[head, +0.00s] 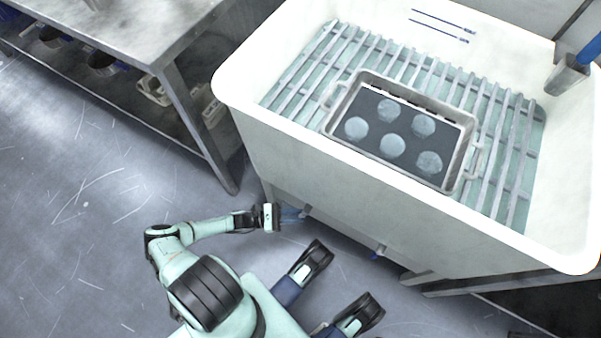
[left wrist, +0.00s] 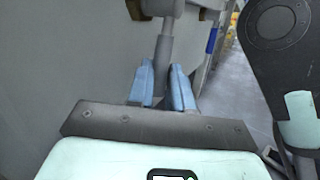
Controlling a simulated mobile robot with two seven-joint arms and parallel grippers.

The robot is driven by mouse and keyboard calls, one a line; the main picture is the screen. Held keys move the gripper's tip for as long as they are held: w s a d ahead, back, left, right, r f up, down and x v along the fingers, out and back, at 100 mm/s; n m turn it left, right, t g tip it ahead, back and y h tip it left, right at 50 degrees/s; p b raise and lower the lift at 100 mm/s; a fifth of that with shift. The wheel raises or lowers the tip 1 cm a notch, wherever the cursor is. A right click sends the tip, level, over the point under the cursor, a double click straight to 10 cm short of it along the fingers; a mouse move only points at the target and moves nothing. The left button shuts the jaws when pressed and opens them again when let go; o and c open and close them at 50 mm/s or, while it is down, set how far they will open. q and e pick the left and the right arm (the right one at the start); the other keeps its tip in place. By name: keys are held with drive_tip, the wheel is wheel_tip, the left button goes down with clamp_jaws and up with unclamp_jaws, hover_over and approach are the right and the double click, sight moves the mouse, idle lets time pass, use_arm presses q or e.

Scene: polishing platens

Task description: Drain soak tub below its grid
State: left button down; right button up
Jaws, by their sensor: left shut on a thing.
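The white soak tub (head: 345,180) stands at the upper right, with a slatted grid (head: 300,78) across its inside. A pale teal tint shows between the slats; I cannot tell the liquid level. A grey tray (head: 338,112) with several pale round discs sits on the grid. My left gripper (head: 292,214) is low at the tub's front left, under its wall. In the left wrist view its blue fingers (left wrist: 163,90) are shut on a grey drain handle (left wrist: 163,62), a rod below a grey fitting (left wrist: 160,8). My right gripper is not in view.
A second small fitting with a blue end (head: 378,252) sits under the tub's front edge. Two dark level marks (head: 440,25) are on the back wall. A blue pipe (head: 590,48) is at the right. A metal bench (head: 130,35) stands at upper left. The left floor is clear.

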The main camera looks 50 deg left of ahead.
use_arm(q)
drive_tip(key=shift+w+d+f+n+t+h, duration=0.15)
drive_tip(key=shift+d+n+t+h, duration=0.1)
drive_tip(key=shift+d+n+t, duration=0.15)
drive_tip(key=shift+w+d+f+n+t+h, duration=0.15)
drive_tip(key=shift+d+n+t+h, duration=0.1)
drive_tip(key=shift+n+t, duration=0.15)
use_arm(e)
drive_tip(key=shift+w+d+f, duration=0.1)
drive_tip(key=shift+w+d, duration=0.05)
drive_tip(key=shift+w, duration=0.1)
use_arm(q)
drive_tip(key=c, duration=1.3)
unclamp_jaws()
drive_tip(key=shift+d, duration=0.1)
drive_tip(key=v, duration=1.3)
drive_tip(key=shift+f, duration=0.2)
drive_tip(key=shift+s, duration=0.1)
